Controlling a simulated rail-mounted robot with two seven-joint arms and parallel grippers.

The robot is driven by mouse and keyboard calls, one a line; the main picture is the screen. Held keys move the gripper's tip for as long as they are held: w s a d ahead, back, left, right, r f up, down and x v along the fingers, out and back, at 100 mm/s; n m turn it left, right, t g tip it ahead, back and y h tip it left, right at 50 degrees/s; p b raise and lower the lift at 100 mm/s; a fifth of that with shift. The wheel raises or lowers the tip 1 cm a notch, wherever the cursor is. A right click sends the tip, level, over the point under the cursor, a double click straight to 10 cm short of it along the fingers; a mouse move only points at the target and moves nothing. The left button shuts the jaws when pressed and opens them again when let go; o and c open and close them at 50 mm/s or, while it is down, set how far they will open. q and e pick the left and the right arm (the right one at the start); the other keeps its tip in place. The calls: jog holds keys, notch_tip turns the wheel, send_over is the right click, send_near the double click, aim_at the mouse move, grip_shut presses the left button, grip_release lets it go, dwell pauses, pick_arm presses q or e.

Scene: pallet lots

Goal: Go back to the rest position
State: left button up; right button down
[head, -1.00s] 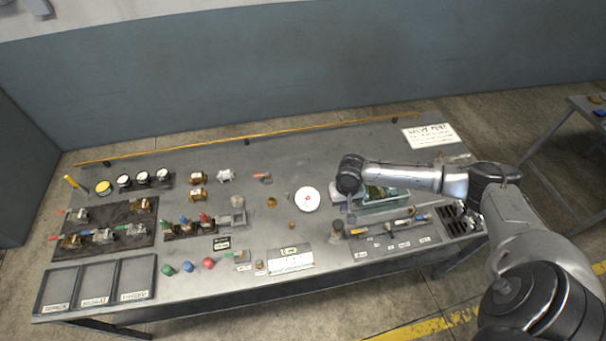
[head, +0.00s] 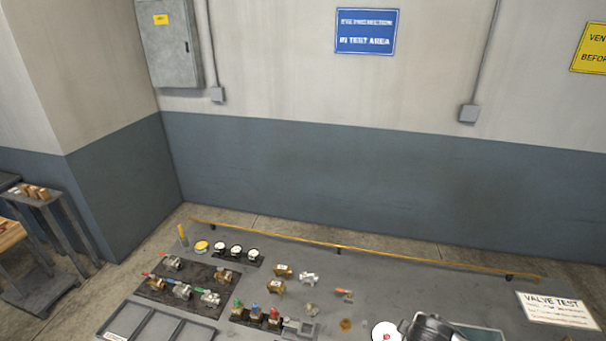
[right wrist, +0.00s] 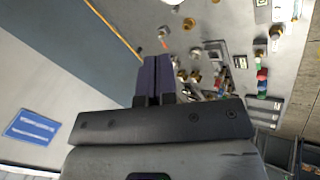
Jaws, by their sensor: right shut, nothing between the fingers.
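My right gripper (right wrist: 155,80) shows in the right wrist view with its two dark fingers together and nothing between them. The bench with valves and fittings lies beyond the fingers, apart from them. In the head view only a dark link of my right arm shows at the bottom edge, beside the white round dial (head: 386,332); the gripper itself is out of that frame. My left gripper is in neither view.
The grey bench (head: 370,285) carries valves on a dark mat (head: 188,284), gauges (head: 236,251), empty trays (head: 158,328) and a "valve test" sign (head: 558,309). A yellow rail (head: 400,257) runs along its back edge. A side table (head: 45,215) stands at the left.

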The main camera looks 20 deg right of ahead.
jog(key=s+a+r+t+y+p, duration=0.1)
jog(key=s+a+r+t, duration=0.15)
jog(key=a, duration=0.45)
jog(key=s+a+r+t+y+p, duration=0.1)
jog(key=s+a+r, duration=0.15)
jog(key=a, duration=0.35)
jog(key=s+a+f+m+g+y, duration=0.1)
jog(key=s+a+f+m+g, duration=0.1)
jog(key=s, duration=0.6)
jog(key=s+a+f+m+g+y+p, duration=0.1)
jog(key=s+a+f+m+g, duration=0.1)
jog(key=s+a+f, duration=0.3)
jog(key=s, duration=0.4)
jog(key=shift+s+p, duration=0.15)
jog(key=shift+p, duration=0.15)
jog(key=shift+g, duration=0.25)
dwell(1.0)
jog(key=shift+d, duration=0.1)
dwell(0.5)
dwell(0.8)
jog(key=shift+f, duration=0.15)
